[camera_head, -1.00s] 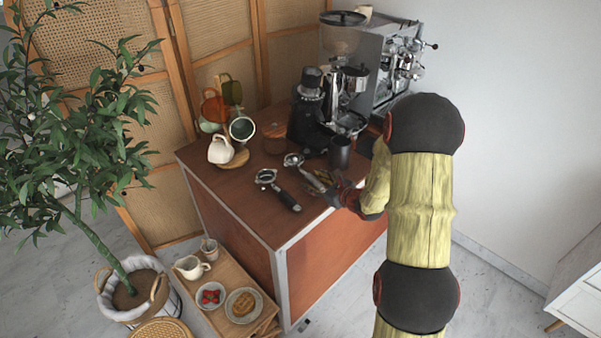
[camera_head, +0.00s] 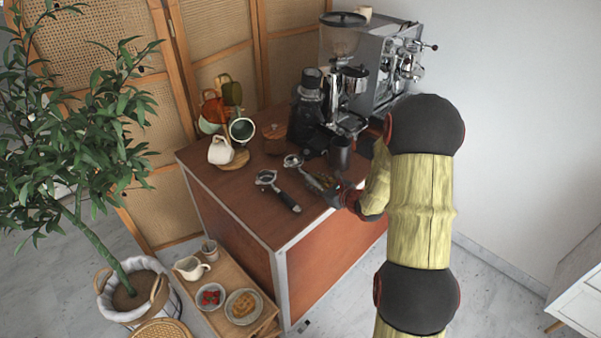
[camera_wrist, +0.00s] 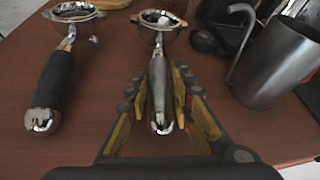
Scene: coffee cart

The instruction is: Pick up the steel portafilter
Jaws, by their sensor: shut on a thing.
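The steel portafilter lies on the brown cart top, its round basket head (camera_head: 293,160) showing left of my gripper (camera_head: 328,187) in the head view. In the wrist view its steel handle (camera_wrist: 160,88) points toward me, between the two fingers of my gripper (camera_wrist: 161,92). The fingers are shut on the handle, one on each side. The basket end points away and still appears at table height. A second portafilter with a black handle (camera_wrist: 51,90) lies to the left, apart from my gripper; it also shows in the head view (camera_head: 288,201).
A dark metal pitcher (camera_wrist: 275,65) stands close on the right. Behind are a black grinder (camera_head: 306,110) and the espresso machine (camera_head: 385,60). The cart's front left top is clear.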

